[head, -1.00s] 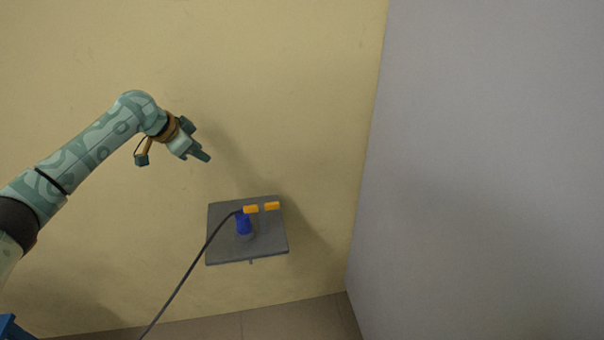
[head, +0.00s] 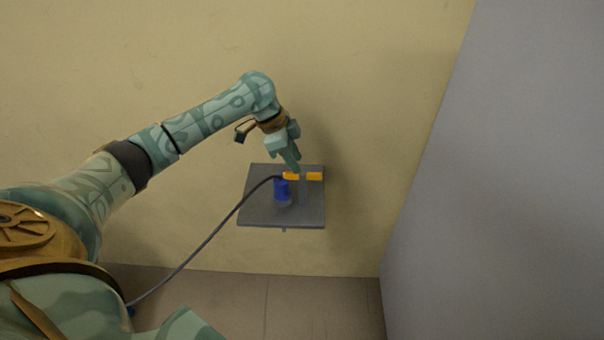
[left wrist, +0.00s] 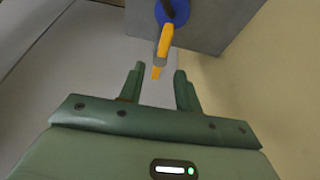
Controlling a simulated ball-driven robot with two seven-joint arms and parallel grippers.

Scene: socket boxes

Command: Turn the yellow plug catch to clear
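The grey socket box (head: 258,208) is on the yellowish wall. A blue plug (head: 282,190) with a dark cable sits on it, and the plug also shows in the left wrist view (left wrist: 177,14). Two yellow pieces, a left one (head: 291,176) and a right one (head: 315,176), lie in a row beside the plug's top. In the left wrist view a yellow catch (left wrist: 165,42) runs from the plug toward the gripper. My left gripper (head: 296,168) is at the yellow pieces; its fingers (left wrist: 158,80) are apart with a yellow tip between or beyond them. Contact is unclear. My right gripper is out of view.
The dark cable (head: 215,233) hangs from the plug down to the lower left. A large grey wall (head: 500,200) stands to the right of the box.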

